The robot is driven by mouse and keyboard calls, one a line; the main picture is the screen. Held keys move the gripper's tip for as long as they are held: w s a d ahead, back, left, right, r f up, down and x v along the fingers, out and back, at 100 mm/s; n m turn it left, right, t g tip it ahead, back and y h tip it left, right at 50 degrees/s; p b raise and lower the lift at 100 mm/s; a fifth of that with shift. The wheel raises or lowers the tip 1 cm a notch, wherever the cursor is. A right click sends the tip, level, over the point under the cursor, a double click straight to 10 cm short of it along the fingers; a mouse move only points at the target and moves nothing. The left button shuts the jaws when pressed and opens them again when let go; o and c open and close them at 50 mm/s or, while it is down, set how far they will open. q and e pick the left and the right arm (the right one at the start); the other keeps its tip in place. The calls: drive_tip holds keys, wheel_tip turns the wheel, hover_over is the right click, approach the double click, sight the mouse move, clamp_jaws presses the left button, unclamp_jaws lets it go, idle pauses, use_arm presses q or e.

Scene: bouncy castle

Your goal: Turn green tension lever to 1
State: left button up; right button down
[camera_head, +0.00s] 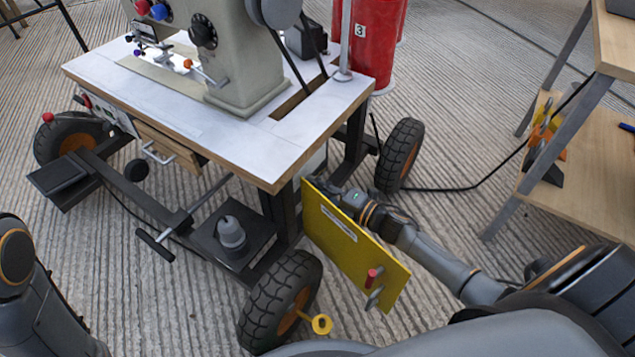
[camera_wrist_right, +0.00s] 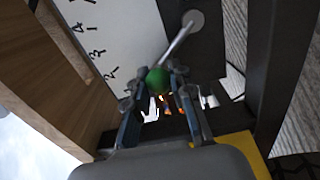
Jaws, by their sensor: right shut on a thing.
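The green tension lever is a metal rod with a green ball knob (camera_wrist_right: 158,81) in the right wrist view. Its rod runs up to a round pivot (camera_wrist_right: 193,18) on a dark post. A white scale plate (camera_wrist_right: 118,28) beside it carries digits, with 4, 3 and 2 readable down its edge. The knob lies past the lower end of the readable digits; its exact setting is unclear. My right gripper (camera_wrist_right: 154,92) has its fingers on both sides of the knob and is shut on it. In the head view the lever and fingertips are hidden under the table. My left gripper is out of view.
The sewing machine (camera_head: 240,60) stands on a white-topped wheeled table (camera_head: 200,115). A yellow panel (camera_head: 345,245) with a red handle hangs in front of my right forearm. Black tyres (camera_head: 280,300), a red cylinder (camera_head: 368,45) and a wooden shelf (camera_head: 575,195) are nearby.

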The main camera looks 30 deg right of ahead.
drive_tip(key=shift+w, duration=0.15)
idle(0.4)
drive_tip(key=c, duration=1.4)
unclamp_jaws()
drive_tip(key=shift+c, duration=0.2)
drive_tip(key=o, duration=0.3)
drive_tip(key=shift+a+n, duration=0.2)
drive_tip(key=shift+n, duration=0.1)
drive_tip(key=shift+f, duration=0.1)
drive_tip(key=shift+s+d, duration=0.2)
drive_tip(key=shift+s, duration=0.05)
drive_tip(key=v, duration=1.1)
drive_tip(key=shift+s, duration=0.2)
drive_tip(key=shift+d, duration=0.1)
